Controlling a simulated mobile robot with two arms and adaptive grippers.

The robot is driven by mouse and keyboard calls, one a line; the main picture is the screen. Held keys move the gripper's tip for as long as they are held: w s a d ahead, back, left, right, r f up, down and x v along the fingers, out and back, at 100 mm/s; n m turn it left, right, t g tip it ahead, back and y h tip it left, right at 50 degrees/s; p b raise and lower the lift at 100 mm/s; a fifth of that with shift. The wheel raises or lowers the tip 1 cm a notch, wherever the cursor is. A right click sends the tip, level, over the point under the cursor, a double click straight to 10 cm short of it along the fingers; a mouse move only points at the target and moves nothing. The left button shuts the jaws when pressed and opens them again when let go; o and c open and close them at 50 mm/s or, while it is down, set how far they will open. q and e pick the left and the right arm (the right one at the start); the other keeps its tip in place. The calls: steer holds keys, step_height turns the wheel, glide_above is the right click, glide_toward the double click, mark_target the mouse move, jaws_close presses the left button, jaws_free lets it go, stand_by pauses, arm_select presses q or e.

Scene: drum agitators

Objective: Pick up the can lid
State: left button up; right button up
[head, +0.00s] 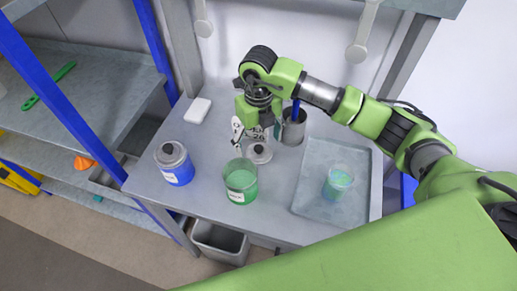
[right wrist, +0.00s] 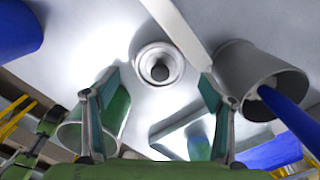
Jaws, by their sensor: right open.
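The can lid (head: 259,155) is a round grey metal lid with a knob, lying on the grey table just behind the open green can (head: 241,183). My right gripper (head: 256,135) is above the lid and partly covers it in the head view. In the right wrist view the lid (right wrist: 148,55) with its dark knob shows between the spread, empty fingers of my right gripper (right wrist: 156,85), apart from them. The green can also shows at the left of that view (right wrist: 84,135). My left gripper is not in view.
A lidded blue can (head: 176,166) stands at the table's left. A grey metal cup (head: 294,131) holding a blue-handled item is close right of the gripper. A grey tray (head: 310,200) with a beaker (head: 337,185) lies at the right. A white block (head: 197,110) lies at the back left.

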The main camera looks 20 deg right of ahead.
steer(key=shift+f+p, duration=0.35)
steer(key=shift+f, duration=1.15)
steer(key=c, duration=1)
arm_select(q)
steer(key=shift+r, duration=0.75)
